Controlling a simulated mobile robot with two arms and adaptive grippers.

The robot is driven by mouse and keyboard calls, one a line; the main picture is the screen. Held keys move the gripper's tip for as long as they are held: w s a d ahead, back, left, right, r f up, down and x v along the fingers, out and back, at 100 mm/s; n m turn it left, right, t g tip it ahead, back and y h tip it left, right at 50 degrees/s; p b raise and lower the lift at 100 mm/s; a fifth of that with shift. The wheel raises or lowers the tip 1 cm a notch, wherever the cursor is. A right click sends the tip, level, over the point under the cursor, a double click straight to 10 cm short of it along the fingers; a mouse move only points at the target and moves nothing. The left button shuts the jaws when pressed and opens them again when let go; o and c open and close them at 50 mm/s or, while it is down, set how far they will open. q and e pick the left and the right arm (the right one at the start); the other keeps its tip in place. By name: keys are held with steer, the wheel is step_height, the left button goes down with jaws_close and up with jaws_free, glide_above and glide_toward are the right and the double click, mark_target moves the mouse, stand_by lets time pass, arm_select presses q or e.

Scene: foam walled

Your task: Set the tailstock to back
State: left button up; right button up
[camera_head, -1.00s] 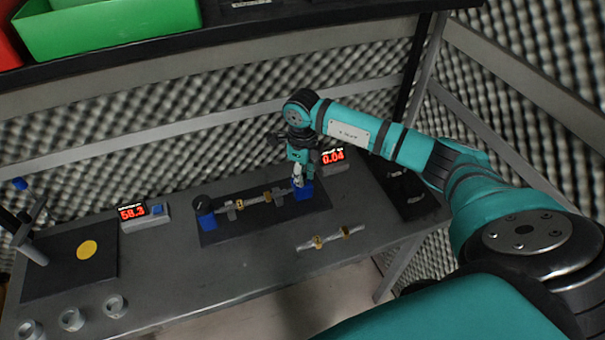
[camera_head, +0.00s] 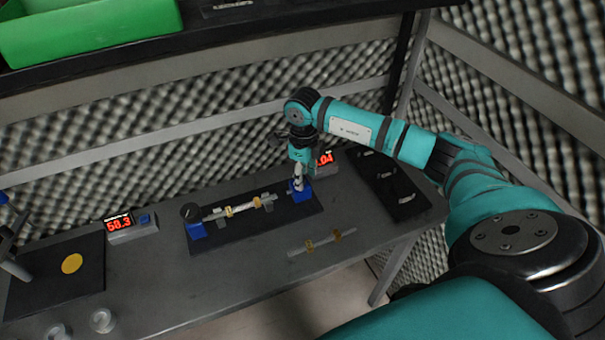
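The tailstock (camera_head: 301,196) is a blue block at the right end of a dark base plate (camera_head: 258,226). A blue headstock block (camera_head: 195,230) with a dark round knob stands at the left end. A grey shaft with gold rings (camera_head: 243,208) lies between them on supports. My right gripper (camera_head: 298,184) points down at the top of the tailstock. Its fingers look close together there, but they are too small to tell whether they grip it.
A display reading 58.3 (camera_head: 120,225) stands at the left, and another display (camera_head: 325,160) is partly hidden behind my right gripper. A second shaft with gold rings (camera_head: 322,242) lies near the table's front edge. A dark mat with small parts (camera_head: 404,205) is at the right.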

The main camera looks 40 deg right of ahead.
step_height(320, 180, up, 12)
stand_by(0.6)
stand_by(0.4)
